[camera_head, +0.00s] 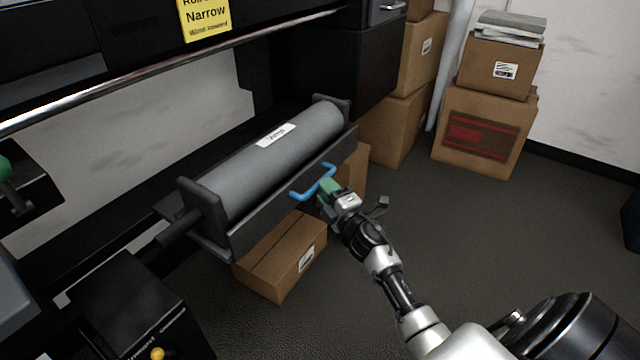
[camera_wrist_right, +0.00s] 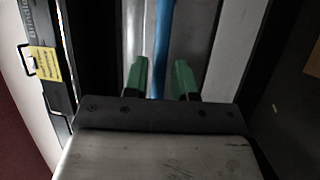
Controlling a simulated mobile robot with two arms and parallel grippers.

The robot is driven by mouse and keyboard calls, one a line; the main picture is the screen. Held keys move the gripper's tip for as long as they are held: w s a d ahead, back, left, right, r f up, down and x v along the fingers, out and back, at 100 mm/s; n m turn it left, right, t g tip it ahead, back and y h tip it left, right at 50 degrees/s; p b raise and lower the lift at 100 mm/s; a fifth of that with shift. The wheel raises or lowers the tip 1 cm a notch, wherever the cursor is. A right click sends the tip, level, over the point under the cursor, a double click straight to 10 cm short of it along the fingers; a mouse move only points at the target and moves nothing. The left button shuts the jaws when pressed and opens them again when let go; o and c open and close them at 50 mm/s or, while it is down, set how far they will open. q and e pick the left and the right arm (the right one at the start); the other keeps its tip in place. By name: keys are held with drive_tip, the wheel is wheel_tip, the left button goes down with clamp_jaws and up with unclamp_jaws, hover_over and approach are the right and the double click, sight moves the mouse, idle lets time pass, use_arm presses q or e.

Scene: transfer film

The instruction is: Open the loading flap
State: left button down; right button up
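A blue handle (camera_head: 315,184) is fixed to the long dark grey front panel (camera_head: 290,205), which appears to be the loading flap, below a large grey roll (camera_head: 280,150). In the right wrist view, the blue handle (camera_wrist_right: 164,45) runs between the two green fingers (camera_wrist_right: 160,80). The fingers stand apart with a gap on each side of the handle. The fingertips partly hide the handle in the head view. My left gripper is not seen.
A cardboard box (camera_head: 285,255) lies on the floor under the panel, and another (camera_head: 354,175) stands behind my right gripper. Stacked boxes (camera_head: 485,130) stand at the back right. A metal rail (camera_head: 170,62) crosses above the roll.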

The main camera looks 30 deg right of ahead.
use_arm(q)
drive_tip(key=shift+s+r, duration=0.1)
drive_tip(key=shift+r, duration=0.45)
use_arm(e)
drive_tip(key=shift+w+r, duration=0.15)
drive_tip(key=shift+w, duration=0.6)
drive_tip(key=shift+w+r, duration=0.1)
drive_tip(key=shift+w, duration=0.6)
drive_tip(key=shift+c, duration=0.2)
clamp_jaws()
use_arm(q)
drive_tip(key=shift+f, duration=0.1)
